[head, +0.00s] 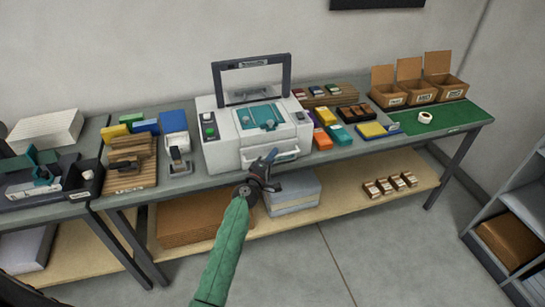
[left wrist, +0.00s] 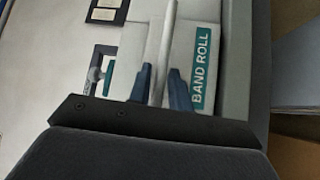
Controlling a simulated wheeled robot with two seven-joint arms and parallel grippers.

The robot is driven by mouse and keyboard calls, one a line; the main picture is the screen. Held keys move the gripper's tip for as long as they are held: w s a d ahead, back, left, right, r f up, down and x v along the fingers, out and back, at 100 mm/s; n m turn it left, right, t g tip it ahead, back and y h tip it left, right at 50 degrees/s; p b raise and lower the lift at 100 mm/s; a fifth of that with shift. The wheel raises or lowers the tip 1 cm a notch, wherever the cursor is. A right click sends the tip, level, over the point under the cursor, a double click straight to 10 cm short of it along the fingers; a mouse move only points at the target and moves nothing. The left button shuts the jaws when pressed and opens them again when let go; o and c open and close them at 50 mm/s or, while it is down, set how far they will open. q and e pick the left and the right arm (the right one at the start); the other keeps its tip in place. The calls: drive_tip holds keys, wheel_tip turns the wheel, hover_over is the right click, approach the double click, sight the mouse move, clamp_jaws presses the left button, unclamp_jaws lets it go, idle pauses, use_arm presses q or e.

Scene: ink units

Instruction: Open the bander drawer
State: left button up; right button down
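The bander (head: 225,130) is a white machine with a teal top plate and a dark arch, standing at the middle of the bench. Its drawer (head: 257,157) is low on the front face and looks shut or nearly so. In the left wrist view the drawer front (left wrist: 215,40) has a teal "BAND ROLL" label. My left gripper (head: 270,160) is at the drawer's right part. In the left wrist view its two blue-grey fingers (left wrist: 161,80) are close together on either side of the pale bar handle (left wrist: 162,45) and appear shut on it. My right gripper is not in view.
Colored boxes (head: 340,134) and a green mat (head: 430,118) lie right of the bander. A stapler-like tool (head: 179,162) and a wooden board (head: 130,177) are to its left. A grey bin (head: 295,190) is on the lower shelf. The floor in front is clear.

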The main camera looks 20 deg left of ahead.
use_arm(q)
clamp_jaws()
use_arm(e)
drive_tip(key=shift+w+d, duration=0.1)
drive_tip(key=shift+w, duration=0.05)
use_arm(q)
drive_tip(key=shift+s, duration=0.1)
drive_tip(key=s+d, duration=0.9)
drive_tip(key=s, duration=0.4)
drive_tip(key=shift+s, duration=0.2)
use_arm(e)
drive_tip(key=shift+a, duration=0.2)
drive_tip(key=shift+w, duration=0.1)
use_arm(q)
unclamp_jaws()
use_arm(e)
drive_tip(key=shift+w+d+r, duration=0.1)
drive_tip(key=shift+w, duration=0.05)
